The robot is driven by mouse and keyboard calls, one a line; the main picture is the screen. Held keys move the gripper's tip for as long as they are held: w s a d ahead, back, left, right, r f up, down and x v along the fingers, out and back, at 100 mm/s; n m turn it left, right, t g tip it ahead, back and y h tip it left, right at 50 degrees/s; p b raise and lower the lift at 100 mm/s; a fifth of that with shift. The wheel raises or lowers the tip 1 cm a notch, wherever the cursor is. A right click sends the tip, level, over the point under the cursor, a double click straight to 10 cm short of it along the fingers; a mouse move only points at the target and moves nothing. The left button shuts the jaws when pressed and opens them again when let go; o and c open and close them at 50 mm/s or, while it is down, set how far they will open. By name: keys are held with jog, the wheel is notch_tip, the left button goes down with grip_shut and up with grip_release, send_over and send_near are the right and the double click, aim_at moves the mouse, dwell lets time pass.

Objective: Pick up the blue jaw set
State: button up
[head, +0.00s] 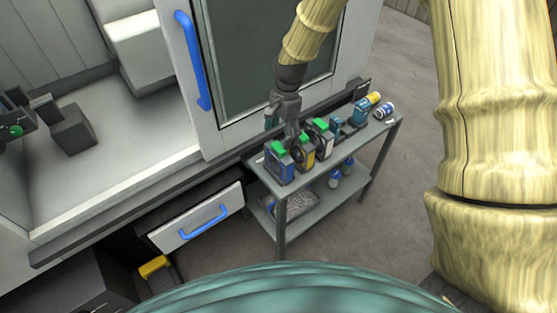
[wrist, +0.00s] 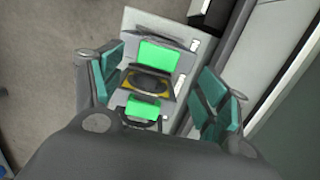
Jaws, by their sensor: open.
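The blue jaw set (head: 283,172), a blue block with a green top, stands at the near left end of the grey cart's top shelf (head: 273,190) in the head view. My gripper (head: 283,127) is above that end of the cart, pointing down, open and empty. In the wrist view its two teal-padded fingers (wrist: 160,85) stand apart. Between them show two green tops and a dark and yellow body, the yellow jaw set (wrist: 148,85). I cannot make out the blue body in the wrist view.
The yellow jaw set (head: 305,158) stands close beside the blue one, then a white one (head: 324,146). Further along are a blue-grey item (head: 361,111) and a blue-and-white can (head: 384,111). The machine's door (head: 210,110) is close behind the cart. A drawer (head: 200,222) is at left.

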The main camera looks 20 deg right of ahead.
aim_at(279, 147)
jog(key=shift+s+f, duration=0.15)
jog(key=shift+s+a+f+p, duration=0.1)
jog(key=shift+f+p, duration=0.4)
jog(key=shift+s+a+f+p, duration=0.15)
jog(key=shift+f+p, duration=0.3)
jog(key=shift+f, duration=0.6)
jog(key=shift+w+a+f+p, duration=0.15)
jog(key=shift+f+p, duration=0.3)
jog(key=shift+f, duration=0.55)
jog(key=shift+s, duration=0.1)
grip_shut()
